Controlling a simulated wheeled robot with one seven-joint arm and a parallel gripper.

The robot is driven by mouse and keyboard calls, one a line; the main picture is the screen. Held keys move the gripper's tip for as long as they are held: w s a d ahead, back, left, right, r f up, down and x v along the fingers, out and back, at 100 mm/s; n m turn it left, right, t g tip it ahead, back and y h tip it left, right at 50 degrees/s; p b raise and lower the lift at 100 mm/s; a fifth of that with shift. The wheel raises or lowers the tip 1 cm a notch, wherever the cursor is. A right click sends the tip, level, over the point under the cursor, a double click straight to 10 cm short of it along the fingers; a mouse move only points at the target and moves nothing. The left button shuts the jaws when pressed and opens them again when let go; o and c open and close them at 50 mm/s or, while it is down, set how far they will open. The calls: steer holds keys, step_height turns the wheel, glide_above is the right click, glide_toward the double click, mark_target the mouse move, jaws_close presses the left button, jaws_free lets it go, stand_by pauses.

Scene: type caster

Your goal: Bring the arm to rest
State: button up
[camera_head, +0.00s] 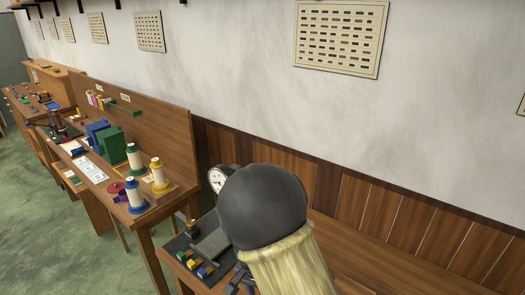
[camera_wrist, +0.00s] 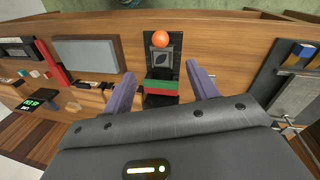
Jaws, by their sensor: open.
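My gripper (camera_wrist: 163,70) shows in the wrist view with its two purple fingers spread apart, open. No object is clamped between the fingers. Beyond them is a black stand (camera_wrist: 148,48) on the wooden bench, with an orange ball (camera_wrist: 160,39), a grey plate (camera_wrist: 164,66) with a dark oval, and a green and red block (camera_wrist: 162,87). The block appears between the fingers in the picture; its distance from them cannot be told. The gripper is not clearly visible in the head view, where a large dark rounded shape and a pale column cover part of the bench.
In the wrist view a grey panel (camera_wrist: 87,53) and a red bar (camera_wrist: 50,62) lie left, and a grey pad (camera_wrist: 296,97) right. In the head view, a dial gauge (camera_head: 217,179) stands on the near bench; thread spools (camera_head: 134,158) stand on another bench. Green floor (camera_head: 50,225) is clear.

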steer(key=s+d+r+n+t+y, duration=0.1)
steer(key=s+d+r+n, duration=0.1)
steer(key=d, duration=0.5)
steer(key=s+d+r+n+t+y, duration=0.1)
steer(key=s+d+r+n+t, duration=0.1)
steer(key=s+d+r, duration=0.3)
steer(key=d+r+n, duration=0.1)
steer(key=d+r, duration=0.1)
steer(key=d, duration=0.1)
steer(key=shift+s+d+r+t+b, duration=0.15)
steer(key=shift+t+b, duration=0.15)
steer(key=shift+c, duration=0.5)
stand_by(1.1)
